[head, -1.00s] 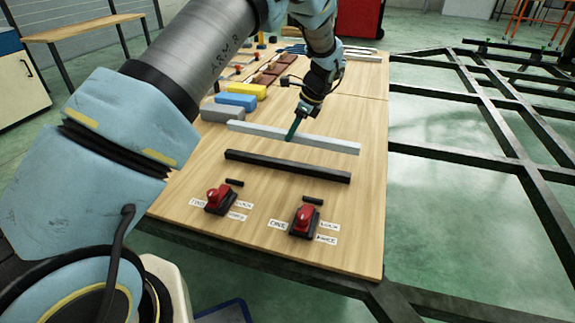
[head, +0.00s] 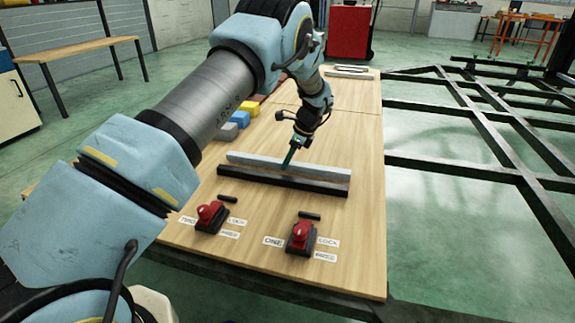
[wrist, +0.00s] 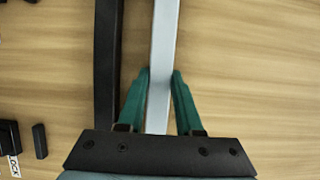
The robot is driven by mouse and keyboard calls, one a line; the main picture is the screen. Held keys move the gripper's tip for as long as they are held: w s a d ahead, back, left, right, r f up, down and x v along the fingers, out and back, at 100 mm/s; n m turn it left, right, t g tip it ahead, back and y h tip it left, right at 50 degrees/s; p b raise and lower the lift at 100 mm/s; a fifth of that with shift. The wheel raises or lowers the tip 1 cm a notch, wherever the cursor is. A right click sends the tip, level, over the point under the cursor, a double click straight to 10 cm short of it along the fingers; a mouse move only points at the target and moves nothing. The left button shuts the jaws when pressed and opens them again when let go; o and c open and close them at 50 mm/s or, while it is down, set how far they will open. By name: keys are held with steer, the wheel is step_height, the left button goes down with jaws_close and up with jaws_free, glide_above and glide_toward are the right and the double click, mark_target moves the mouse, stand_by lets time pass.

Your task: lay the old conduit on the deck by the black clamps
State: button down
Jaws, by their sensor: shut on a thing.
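My gripper (head: 289,161) is shut on a pale grey bar (head: 325,172), gripped near its middle and pointing down over the wooden deck (head: 350,235). In the wrist view the teal fingers lie on either side of this grey bar (wrist: 164,30). A black bar (head: 270,179) lies parallel on the near side, with a narrow strip of wood between them in the wrist view. No marking shows which bar is the old conduit. Two clamps with black bases and red handles, left (head: 210,216) and right (head: 301,237), stand nearer the front. I cannot tell whether the grey bar touches the deck.
Small black blocks (head: 228,198) (head: 310,215) sit just behind the clamps, with printed labels around them. Blue (head: 237,118) and yellow (head: 245,109) blocks stand at the back left of the deck. The dark chassis frame (head: 480,172) extends to the right.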

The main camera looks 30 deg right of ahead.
steer(key=shift+f, duration=0.35)
steer(key=shift+f, duration=0.15)
steer(key=c, duration=0.6)
jaws_free()
steer(key=p+v, duration=0.3)
steer(key=v, duration=0.9)
